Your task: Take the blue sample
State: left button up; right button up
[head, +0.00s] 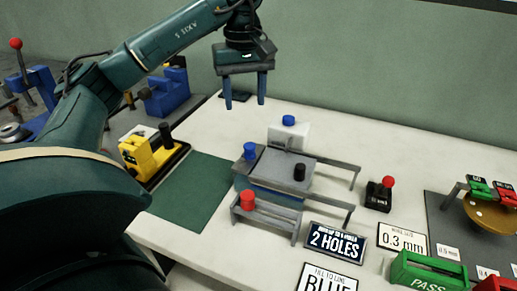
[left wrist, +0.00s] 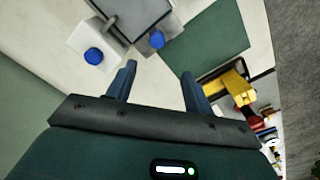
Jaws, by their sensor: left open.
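Two blue-topped pieces show, and I cannot tell which is the sample. One is a blue cap (head: 288,120) on a white block (head: 297,133) at the back of the bench. The other is a blue knob (head: 250,151) at the left end of a grey fixture (head: 272,167). In the left wrist view the cap (left wrist: 93,56) and the knob (left wrist: 156,39) lie beyond the fingers. My left gripper (head: 244,104) is open and empty, pointing down above the bench, left of the white block. It also shows in the left wrist view (left wrist: 158,70). My right gripper is not seen.
A black knob (head: 299,172) and red knob (head: 248,199) stand on the fixture and its front shelf. Grey rails extend right. Signs read "2 HOLES" (head: 336,242) and "BLUE" (head: 328,281). A yellow device (head: 134,150) stands left. The green mat (head: 195,190) is clear.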

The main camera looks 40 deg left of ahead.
pick_arm(q)
jog(key=b, duration=0.1)
send_over(250, 145)
jog(key=f, duration=0.6)
jog(key=shift+s+a+f, duration=0.1)
jog(key=shift+s+a, duration=0.2)
jog(key=shift+w+d+f, duration=0.15)
jog(key=shift+f, duration=1.35)
jog(key=shift+w+d+f, duration=0.1)
jog(key=shift+d+f, duration=0.05)
jog(key=shift+f, duration=1.3)
jog(key=shift+c, duration=0.2)
jog(key=c, duration=1)
